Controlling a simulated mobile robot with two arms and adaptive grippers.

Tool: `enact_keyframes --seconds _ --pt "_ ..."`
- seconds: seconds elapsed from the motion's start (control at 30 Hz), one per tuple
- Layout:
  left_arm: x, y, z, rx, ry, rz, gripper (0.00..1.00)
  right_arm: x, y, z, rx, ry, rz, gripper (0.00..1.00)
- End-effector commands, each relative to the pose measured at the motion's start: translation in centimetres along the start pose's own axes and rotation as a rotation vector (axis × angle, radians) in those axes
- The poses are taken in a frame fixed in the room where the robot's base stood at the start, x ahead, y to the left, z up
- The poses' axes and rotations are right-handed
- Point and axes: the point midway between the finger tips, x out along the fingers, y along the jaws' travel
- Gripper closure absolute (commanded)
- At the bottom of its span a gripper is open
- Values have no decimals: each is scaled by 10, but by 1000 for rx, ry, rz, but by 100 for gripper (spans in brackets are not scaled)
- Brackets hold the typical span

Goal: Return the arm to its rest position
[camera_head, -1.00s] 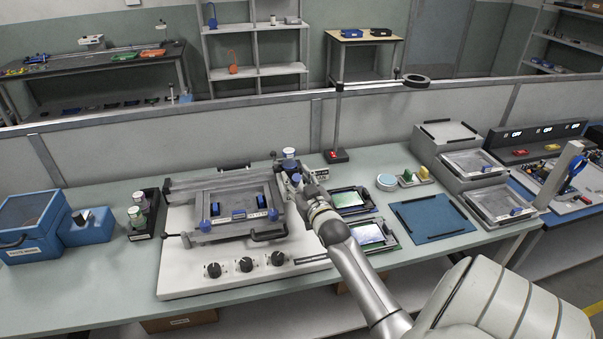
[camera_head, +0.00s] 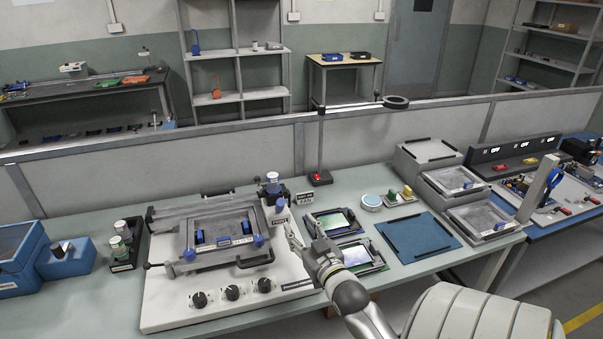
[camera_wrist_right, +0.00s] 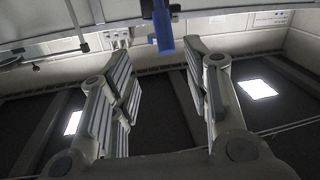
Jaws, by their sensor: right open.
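My right arm reaches in from the lower right in the head view. Its gripper (camera_head: 300,238) hovers over the bench, between the printer fixture and the green-screened boards. In the right wrist view the fingers (camera_wrist_right: 158,58) are spread apart with nothing clasped between them. A blue upright part shows beyond them, and I cannot tell what it belongs to. The fixture (camera_head: 165,290) has a white base, a grey frame and several black knobs. My left gripper is out of view.
Two screened boards (camera_head: 332,222) lie right of the fixture, partly behind my gripper. A blue mat (camera_head: 418,236) and stacked grey trays (camera_head: 480,220) are further right. A blue box (camera_head: 20,262) stands left.

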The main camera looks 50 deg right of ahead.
Motion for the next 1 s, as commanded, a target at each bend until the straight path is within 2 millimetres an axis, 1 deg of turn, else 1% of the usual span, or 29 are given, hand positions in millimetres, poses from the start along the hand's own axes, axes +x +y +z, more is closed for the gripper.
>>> enact_keyframes --seconds 0.43,0.5,0.57,0.67,0.77,0.8,0.87,0.9,0.97,1.0 --pt "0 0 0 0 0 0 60 0 -1 0 0 -2 -1 56" --pt "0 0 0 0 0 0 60 -1 -5 3 -1 -16 -9 56" --pt "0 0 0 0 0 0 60 -4 -14 8 -4 -49 -25 56" --pt "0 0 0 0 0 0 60 -14 -40 23 -15 -154 -75 56" --pt "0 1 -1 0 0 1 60 -37 -77 46 -36 -308 -146 56" --pt "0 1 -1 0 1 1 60 -49 -92 54 -47 -374 -176 56" --pt "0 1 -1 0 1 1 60 -70 -112 67 -68 -472 -220 56" --pt "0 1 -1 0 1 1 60 -85 -124 74 -82 -537 -248 56" --pt "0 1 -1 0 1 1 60 -110 -141 84 -105 -633 -292 56" --pt "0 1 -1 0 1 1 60 -127 -151 89 -120 -694 -319 56"
